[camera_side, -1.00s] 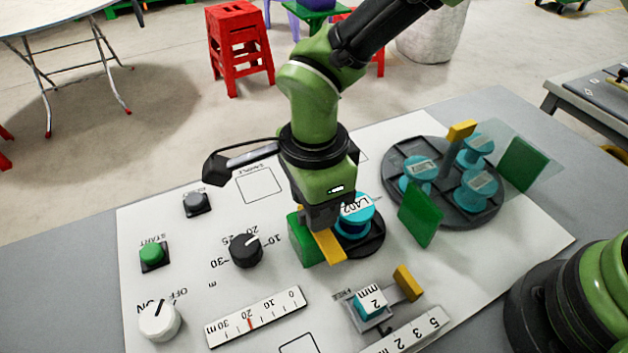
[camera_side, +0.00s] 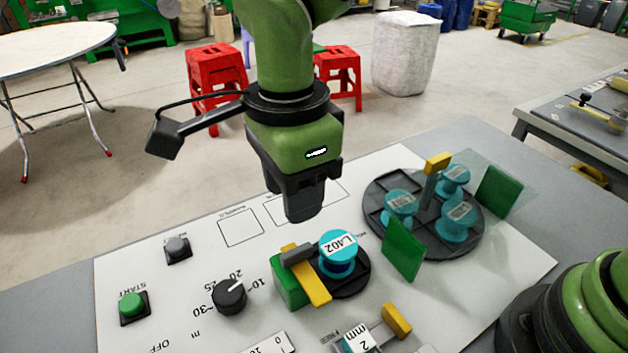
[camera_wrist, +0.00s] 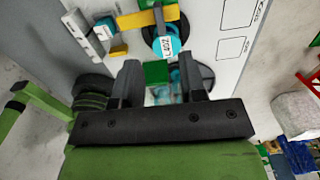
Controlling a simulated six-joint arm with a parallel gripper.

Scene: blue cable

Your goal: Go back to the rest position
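My gripper (camera_side: 304,212) hangs above the white panel, fingers pointing down, clear of the parts below. In the wrist view my gripper (camera_wrist: 160,82) shows its two dark fingers apart with nothing held between them. Below it in the side view, a blue spool labelled LA02 (camera_side: 337,250) sits upright on a dark round base. A yellow bar (camera_side: 312,283) lies beside it, against a green block (camera_side: 289,289) with a grey piece (camera_side: 298,255) on top. The same spool (camera_wrist: 166,45) and yellow bar (camera_wrist: 140,19) show in the wrist view.
A dark carousel (camera_side: 380,182) with blue spools, a yellow-topped post and green plates stands to the right. A black dial (camera_side: 229,296), green START button (camera_side: 132,304) and grey button (camera_side: 177,248) are on the left. A small yellow-handled unit (camera_side: 396,320) is at the front.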

